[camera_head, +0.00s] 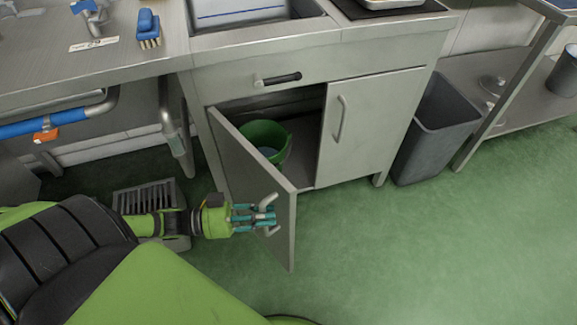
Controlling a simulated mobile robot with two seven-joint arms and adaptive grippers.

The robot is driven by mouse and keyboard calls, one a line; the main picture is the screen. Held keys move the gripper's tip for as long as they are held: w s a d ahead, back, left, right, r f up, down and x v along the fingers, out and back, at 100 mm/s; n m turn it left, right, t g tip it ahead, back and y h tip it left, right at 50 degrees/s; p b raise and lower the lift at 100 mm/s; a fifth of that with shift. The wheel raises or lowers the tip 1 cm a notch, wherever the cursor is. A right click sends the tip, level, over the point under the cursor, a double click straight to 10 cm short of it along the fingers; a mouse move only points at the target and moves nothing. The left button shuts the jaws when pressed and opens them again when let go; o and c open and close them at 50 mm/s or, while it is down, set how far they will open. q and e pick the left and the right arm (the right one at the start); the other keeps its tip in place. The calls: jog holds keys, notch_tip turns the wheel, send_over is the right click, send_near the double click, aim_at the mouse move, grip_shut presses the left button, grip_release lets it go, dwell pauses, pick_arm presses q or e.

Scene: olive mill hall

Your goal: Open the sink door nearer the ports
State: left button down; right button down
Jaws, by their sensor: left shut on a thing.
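The left sink door (248,168) is swung outward from the grey sink cabinet (290,57), leaving a wide opening. The right sink door (365,123) is closed, with an upright bar handle (340,119). My left gripper (266,216) is shut on the left door's handle, near that door's free edge. The fingers cover much of the handle. Inside the cabinet stands a green bucket (264,136), partly hidden by the open door. My right gripper is not in view.
A drawer with a black handle (278,79) is above the doors. A grey bin (434,128) stands right of the cabinet. A floor grate (147,197) and a blue pipe (60,119) are at left. Green floor (390,255) in front is clear.

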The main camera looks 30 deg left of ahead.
pick_arm(q)
jog(key=s+a+m+g+h, duration=0.2)
jog(key=s+a+m+g, duration=0.1)
jog(key=s+a, duration=0.5)
jog(key=shift+s+m+g+h+b, duration=0.3)
jog(key=shift+s+g+b, duration=0.15)
jog(key=shift+s+g, duration=0.45)
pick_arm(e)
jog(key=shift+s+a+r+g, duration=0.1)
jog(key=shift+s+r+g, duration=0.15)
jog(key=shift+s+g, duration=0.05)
pick_arm(q)
jog(key=shift+s, duration=0.1)
jog(key=c, duration=1.3)
grip_release()
jog(key=shift+a, duration=0.1)
jog(key=v, duration=1.2)
